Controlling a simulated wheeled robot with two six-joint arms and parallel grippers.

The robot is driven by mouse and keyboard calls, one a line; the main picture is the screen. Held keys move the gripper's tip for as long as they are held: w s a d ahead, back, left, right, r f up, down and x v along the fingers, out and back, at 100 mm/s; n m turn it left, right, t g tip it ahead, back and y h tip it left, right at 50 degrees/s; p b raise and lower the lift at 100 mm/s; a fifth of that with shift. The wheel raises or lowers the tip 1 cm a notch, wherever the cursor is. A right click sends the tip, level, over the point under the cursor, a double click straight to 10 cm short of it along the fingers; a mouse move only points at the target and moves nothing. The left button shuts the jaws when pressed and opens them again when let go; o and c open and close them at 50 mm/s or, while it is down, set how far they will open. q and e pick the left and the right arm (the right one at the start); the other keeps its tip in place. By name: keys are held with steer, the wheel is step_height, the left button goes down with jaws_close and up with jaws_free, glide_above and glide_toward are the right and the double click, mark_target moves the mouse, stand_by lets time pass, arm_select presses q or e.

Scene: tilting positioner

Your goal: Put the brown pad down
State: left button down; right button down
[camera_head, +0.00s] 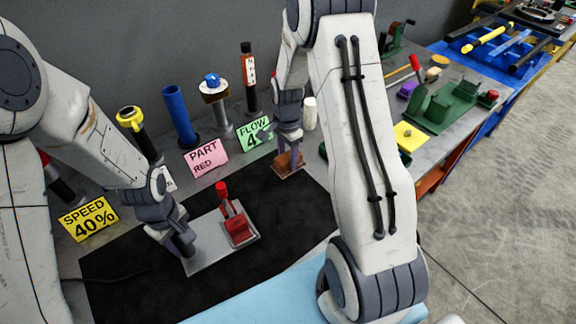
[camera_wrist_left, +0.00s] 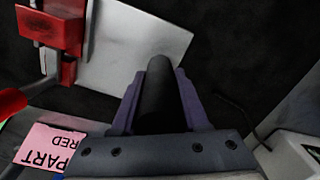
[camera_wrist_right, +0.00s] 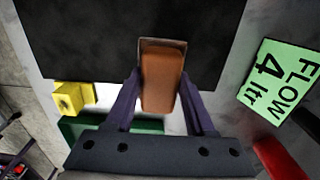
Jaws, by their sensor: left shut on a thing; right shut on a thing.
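The brown pad (camera_head: 289,161) is at the far right edge of the black mat (camera_head: 130,285). It also shows in the right wrist view (camera_wrist_right: 162,80), between the fingers. My right gripper (camera_head: 289,148) is shut on it from above; I cannot tell whether its underside touches the surface. My left gripper (camera_head: 178,240) is shut on a black upright handle (camera_wrist_left: 158,95) at the near left end of a grey plate (camera_head: 205,259). The plate carries a red block (camera_head: 238,229) and a red-tipped lever (camera_head: 222,192).
Signs reading SPEED 40% (camera_head: 89,219), PART RED (camera_head: 206,157) and FLOW 4 (camera_head: 255,133) stand behind the mat, near a blue cylinder (camera_head: 178,112). A green fixture (camera_head: 445,108) and a yellow block (camera_head: 409,136) are right. My right arm hides part of the bench.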

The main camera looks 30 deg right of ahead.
mark_target(287, 166)
steer(key=shift+f, duration=1.85)
steer(key=shift+c, duration=1.3)
jaws_free()
steer(key=shift+f, duration=0.15)
